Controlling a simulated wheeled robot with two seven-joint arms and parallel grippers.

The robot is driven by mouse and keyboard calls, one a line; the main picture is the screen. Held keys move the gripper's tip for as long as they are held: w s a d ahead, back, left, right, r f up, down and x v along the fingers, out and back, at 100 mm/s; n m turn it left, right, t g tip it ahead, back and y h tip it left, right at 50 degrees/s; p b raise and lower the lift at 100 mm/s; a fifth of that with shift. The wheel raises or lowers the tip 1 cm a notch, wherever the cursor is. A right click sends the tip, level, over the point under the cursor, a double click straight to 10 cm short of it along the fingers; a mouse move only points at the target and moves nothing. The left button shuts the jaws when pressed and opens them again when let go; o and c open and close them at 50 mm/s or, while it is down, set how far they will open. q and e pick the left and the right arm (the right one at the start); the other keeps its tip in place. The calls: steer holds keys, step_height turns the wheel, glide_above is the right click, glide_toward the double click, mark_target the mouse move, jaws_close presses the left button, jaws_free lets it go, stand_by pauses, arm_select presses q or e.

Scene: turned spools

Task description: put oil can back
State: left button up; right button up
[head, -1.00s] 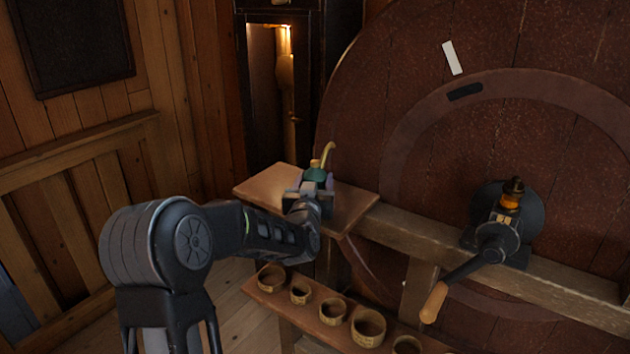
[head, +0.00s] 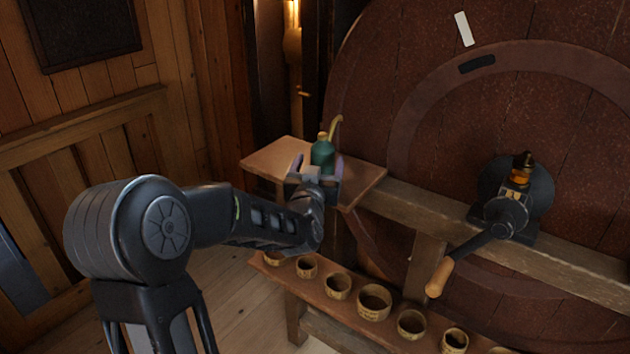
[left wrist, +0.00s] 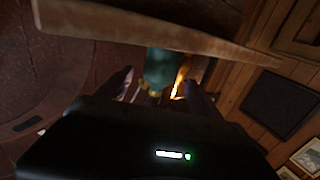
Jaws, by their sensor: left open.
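A green oil can (head: 323,154) with a brass cap and a curved yellow spout stands upright on a small wooden shelf (head: 268,160) beside the big wheel. My left gripper (head: 318,172) is at the shelf, on the near side of the can. Its jaws are open, with one finger showing on either side of the can. In the left wrist view the green can (left wrist: 159,68) shows ahead between the two spread fingers (left wrist: 158,85). Whether a finger touches the can cannot be told. My right gripper is not in view.
A lower wooden bench (head: 345,325) carries a row of several small round cups (head: 374,302). A crank with a wooden handle (head: 438,278) sticks out from the wheel at the right. The shelf is bare left of the can.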

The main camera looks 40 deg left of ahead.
arm_select(q)
steer(key=v, duration=0.6)
steer(key=shift+s+b, duration=0.35)
steer(key=shift+b, duration=0.05)
steer(key=shift+d+f, duration=0.15)
